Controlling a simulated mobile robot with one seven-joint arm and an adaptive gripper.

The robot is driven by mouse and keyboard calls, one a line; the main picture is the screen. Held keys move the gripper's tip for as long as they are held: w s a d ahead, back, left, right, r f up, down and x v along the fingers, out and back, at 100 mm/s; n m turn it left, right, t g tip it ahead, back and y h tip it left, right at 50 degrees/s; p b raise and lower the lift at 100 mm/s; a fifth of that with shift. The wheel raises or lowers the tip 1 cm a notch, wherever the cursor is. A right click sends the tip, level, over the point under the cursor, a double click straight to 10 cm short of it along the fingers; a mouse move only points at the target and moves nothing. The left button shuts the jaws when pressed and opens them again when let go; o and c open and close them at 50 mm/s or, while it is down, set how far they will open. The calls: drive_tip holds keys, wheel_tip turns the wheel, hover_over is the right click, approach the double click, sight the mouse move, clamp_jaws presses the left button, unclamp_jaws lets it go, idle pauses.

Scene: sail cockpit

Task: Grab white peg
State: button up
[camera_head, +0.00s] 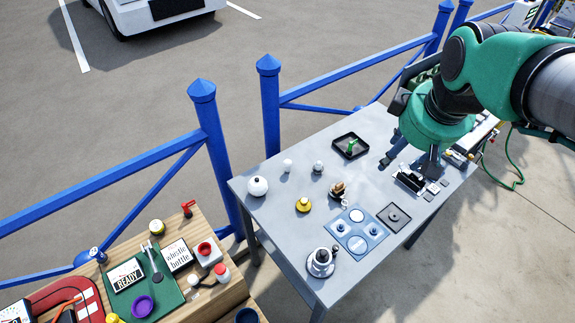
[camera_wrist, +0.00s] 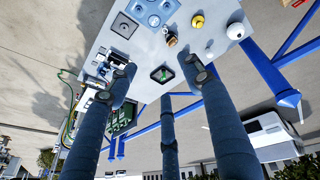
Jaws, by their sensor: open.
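The white peg (camera_head: 288,165) looks like a small upright white cylinder on the grey table (camera_head: 262,222), near its back edge and left of the middle in the head view. A grey-and-white piece (camera_head: 318,167) stands just right of it. My gripper (camera_head: 412,163) is above the right part of the table, well to the right of the peg, with the black tray between them. In the wrist view my gripper (camera_wrist: 163,82) shows its dark blue fingers spread wide and empty. I cannot clearly pick out the peg in the wrist view.
A white round pot (camera_head: 258,186) stands left of the peg, and a yellow piece (camera_head: 303,204) in front. A black tray (camera_head: 350,146) holds a green item. A blue panel (camera_head: 357,232) and a silver-and-black piece (camera_head: 320,262) are nearer. Blue railing (camera_head: 268,105) runs behind the table.

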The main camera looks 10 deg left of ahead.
drive_tip(key=w+a+f+n+g, duration=0.1)
drive_tip(key=w+a+n, duration=0.2)
drive_tip(key=w, duration=0.3)
drive_tip(key=w+a+f+n, duration=0.2)
drive_tip(key=w+a+n, duration=0.1)
drive_tip(key=w, duration=0.3)
drive_tip(key=n+g+p, duration=0.3)
drive_tip(key=n, duration=1.5)
hover_over(288, 166)
drive_tip(key=w, duration=0.2)
wheel_tip(288, 166, down, 27)
drive_tip(key=shift+a+f, duration=0.2)
drive_tip(key=shift+a, duration=0.05)
drive_tip(key=shift+f, duration=0.1)
drive_tip(key=shift+f, duration=4.25)
